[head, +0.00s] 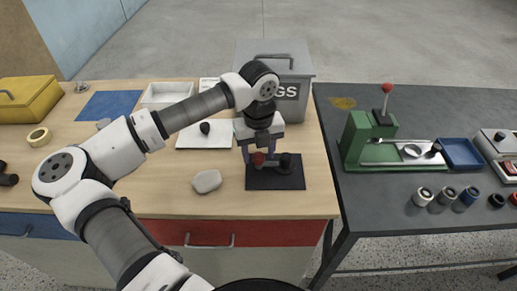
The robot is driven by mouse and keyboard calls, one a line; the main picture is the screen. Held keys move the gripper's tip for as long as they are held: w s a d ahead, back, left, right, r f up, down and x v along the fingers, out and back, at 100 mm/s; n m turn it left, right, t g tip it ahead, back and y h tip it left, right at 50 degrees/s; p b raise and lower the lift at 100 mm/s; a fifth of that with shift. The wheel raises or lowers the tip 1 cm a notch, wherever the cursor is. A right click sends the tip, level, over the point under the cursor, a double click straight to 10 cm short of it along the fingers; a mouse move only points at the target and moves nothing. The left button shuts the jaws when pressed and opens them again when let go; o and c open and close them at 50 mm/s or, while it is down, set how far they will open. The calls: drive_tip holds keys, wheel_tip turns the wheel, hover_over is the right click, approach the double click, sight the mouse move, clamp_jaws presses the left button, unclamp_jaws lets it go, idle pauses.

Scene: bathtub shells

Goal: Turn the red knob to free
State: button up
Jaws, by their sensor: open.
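The red knob (258,159) stands on a dark plate (276,183) at the front right of the wooden bench. A black knob or post (286,161) stands beside it on the same plate. My gripper (259,160) points down over the plate, with its fingers apart at the red knob. One finger shows on the left of the knob. The other lies near the gap between the red knob and the black one, and I cannot tell whether either finger touches. Any marking for free is too small to read.
A grey stone-like lump (207,181) lies left of the plate. A white board with a black knob (204,134) and a grey lidded bin (297,72) stand behind. A green lever press (371,140) stands on the dark table to the right. The bench's front strip is clear.

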drive_tip(key=c, duration=1)
